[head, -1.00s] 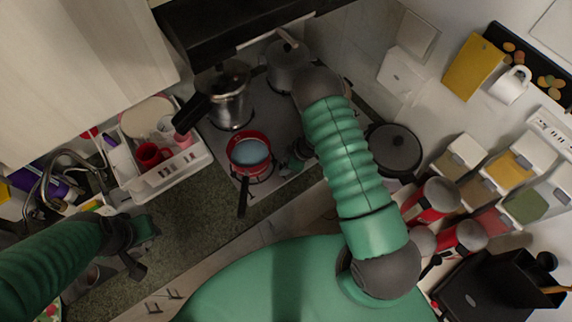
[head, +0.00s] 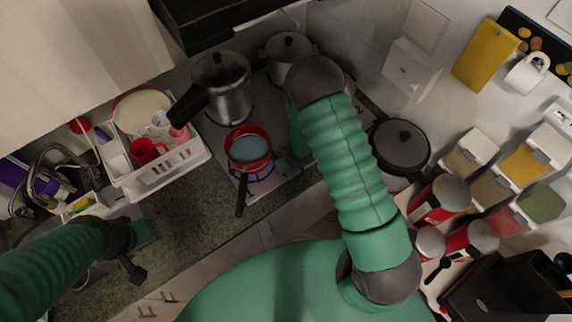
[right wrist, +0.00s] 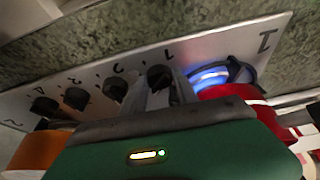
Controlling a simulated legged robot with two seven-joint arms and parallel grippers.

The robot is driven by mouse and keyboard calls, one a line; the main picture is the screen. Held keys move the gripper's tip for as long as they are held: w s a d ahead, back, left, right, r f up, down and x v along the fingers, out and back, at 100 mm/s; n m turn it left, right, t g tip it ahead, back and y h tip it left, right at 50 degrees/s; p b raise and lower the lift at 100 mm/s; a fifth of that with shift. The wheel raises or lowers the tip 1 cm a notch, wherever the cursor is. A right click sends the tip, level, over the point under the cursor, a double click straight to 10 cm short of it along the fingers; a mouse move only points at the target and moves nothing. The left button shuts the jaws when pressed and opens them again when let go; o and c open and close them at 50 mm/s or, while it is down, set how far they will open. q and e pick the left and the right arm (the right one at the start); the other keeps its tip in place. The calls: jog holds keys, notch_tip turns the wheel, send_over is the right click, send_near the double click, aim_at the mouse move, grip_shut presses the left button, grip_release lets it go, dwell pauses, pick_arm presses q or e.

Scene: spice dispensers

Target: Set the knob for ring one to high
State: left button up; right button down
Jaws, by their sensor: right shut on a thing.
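The stove panel (right wrist: 60,92) shows in the right wrist view with a row of black knobs. My right gripper (right wrist: 165,92) is shut on the knob for ring one (right wrist: 160,76), the knob beside the small number 1. The knob's pointer is too small to read. A blue glow (right wrist: 212,76) shows at the ring beside the large 1, under the red pan (right wrist: 235,93). In the head view, the red pan (head: 249,147) sits on the stove (head: 213,137), and my right arm hides most of the knob area. My left gripper (head: 142,250) is over the counter, its jaws unclear.
A white dish rack (head: 165,170) is at the left. Spice dispensers (head: 523,166) and red canisters (head: 440,200) stand at the right.

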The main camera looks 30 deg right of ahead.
jog(key=shift+w+r+m, duration=0.1)
jog(key=shift+w+m, duration=0.1)
jog(key=shift+m, duration=0.1)
jog(key=c, duration=0.9)
grip_release()
jog(key=shift+s, duration=0.15)
jog(key=shift+c, duration=0.2)
jog(key=v, duration=1.6)
jog(key=shift+s+r, duration=0.2)
jog(key=shift+r, duration=0.1)
